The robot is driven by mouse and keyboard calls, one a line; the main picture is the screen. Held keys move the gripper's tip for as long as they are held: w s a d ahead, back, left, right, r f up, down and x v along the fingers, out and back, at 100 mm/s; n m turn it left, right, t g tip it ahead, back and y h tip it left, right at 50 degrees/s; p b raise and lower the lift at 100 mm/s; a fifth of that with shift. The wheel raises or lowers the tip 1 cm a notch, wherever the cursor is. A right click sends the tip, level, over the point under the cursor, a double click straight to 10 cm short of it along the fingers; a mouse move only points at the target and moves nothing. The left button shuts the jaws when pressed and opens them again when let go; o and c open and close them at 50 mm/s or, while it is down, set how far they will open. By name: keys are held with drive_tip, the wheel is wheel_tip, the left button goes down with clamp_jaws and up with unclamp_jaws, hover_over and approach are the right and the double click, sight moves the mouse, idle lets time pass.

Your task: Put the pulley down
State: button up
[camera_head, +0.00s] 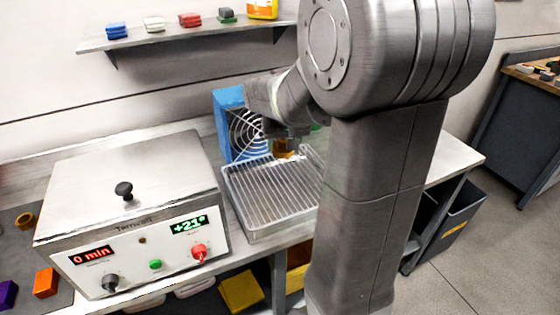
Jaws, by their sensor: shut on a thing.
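My gripper (290,138) is partly hidden behind my arm, above the far part of the wire rack tray. It is shut on a small brass-coloured piece, which I take to be the pulley (283,149). The pulley shows just below the gripper, in front of the blue fan. Its exact shape is hard to make out. I cannot tell whether it touches the rack tray (262,236) or hangs above it.
A steel heating box (130,180) with a lid knob stands left of the tray. The blue fan (228,98) stands behind the tray. A shelf (180,34) with small coloured blocks hangs above. The tray's visible wires are bare. A dark bin (455,225) stands at right.

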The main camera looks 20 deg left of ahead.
sight(286, 157)
drive_tip(key=shift+w+a+f, duration=0.1)
drive_tip(key=shift+w+f, duration=0.05)
drive_tip(key=shift+f, duration=0.1)
wheel_tip(286, 157, down, 4)
drive_tip(key=shift+f, duration=2.6)
drive_tip(key=shift+f, duration=0.1)
drive_tip(key=o, duration=1.2)
drive_tip(key=shift+o, duration=0.2)
drive_tip(key=shift+r, duration=0.6)
drive_tip(key=v, duration=1.1)
drive_tip(key=shift+s+d, duration=0.2)
drive_tip(key=shift+d, duration=0.05)
